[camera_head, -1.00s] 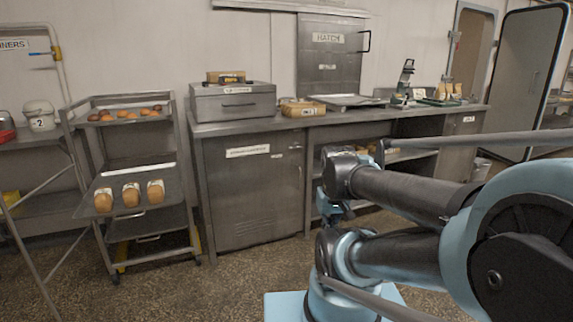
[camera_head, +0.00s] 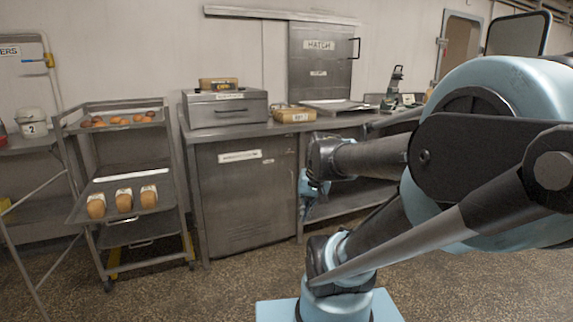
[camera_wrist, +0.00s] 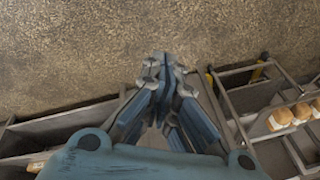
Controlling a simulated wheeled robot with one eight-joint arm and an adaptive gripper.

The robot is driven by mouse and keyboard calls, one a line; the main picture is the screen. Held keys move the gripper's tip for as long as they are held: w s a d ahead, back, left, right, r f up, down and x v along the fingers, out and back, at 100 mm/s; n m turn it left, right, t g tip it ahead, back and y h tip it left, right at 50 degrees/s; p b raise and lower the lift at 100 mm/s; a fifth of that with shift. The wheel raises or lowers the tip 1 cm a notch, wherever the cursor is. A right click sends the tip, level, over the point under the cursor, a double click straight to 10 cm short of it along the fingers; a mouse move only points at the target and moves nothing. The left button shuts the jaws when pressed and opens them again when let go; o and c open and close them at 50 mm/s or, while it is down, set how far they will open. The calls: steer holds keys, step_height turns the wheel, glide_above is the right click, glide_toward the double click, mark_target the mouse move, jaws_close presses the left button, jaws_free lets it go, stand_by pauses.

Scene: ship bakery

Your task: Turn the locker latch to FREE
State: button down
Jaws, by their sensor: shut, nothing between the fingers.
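The locker (camera_head: 245,200) is a grey metal cabinet door under the left part of the steel counter, with a white label strip (camera_head: 240,156) near its top. A small dark fitting, possibly its latch (camera_head: 292,151), shows at the door's upper right; its position and lettering are too small to read. My gripper (camera_head: 309,208) hangs beside the locker's right edge in the head view, apart from the latch and lower than it. In the wrist view the blue fingers (camera_wrist: 162,62) are closed together and empty, against the floor; the latch cannot be made out there.
A trolley (camera_head: 188,190) with bread and buns stands left of the locker; it also shows in the wrist view (camera_wrist: 232,112). Boxes and a metal case (camera_head: 225,110) sit on the counter (camera_head: 270,128). Open shelves lie right of the locker. Floor (camera_head: 215,295) in front is clear.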

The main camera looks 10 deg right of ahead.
steer(key=w+a+r+m+t+y, duration=0.2)
steer(key=w+a+r+m, duration=0.15)
steer(key=w, duration=0.75)
steer(key=w+a+r+m+t+y, duration=0.1)
steer(key=w+a+r+m+y, duration=0.2)
steer(key=w, duration=0.8)
steer(key=w+d+r+m+t+y, duration=0.1)
steer(key=w+m+t, duration=0.45)
steer(key=w, duration=1.75)
steer(key=w+d+f+m+t, duration=0.15)
steer(key=w+f+m, duration=0.25)
steer(key=w, duration=0.4)
steer(key=w+d+f+m, duration=0.3)
steer(key=w+m, duration=0.2)
steer(key=w, duration=0.2)
steer(key=w+d+f+m+t, duration=0.1)
steer(key=w+d+f+m, duration=0.2)
steer(key=f, duration=0.2)
steer(key=w+d+f+m+t+h, duration=0.1)
steer(key=w+d+f+m, duration=0.1)
steer(key=f, duration=0.3)
steer(key=w+d+f+m+t+h, duration=0.1)
steer(key=w+d+f+m+t, duration=0.1)
steer(key=f, duration=0.4)
steer(key=w+d+m, duration=0.1)
steer(key=w+m, duration=0.1)
steer(key=shift+d+m, duration=0.3)
steer(key=shift+d, duration=0.05)
steer(key=shift+w, duration=0.15)
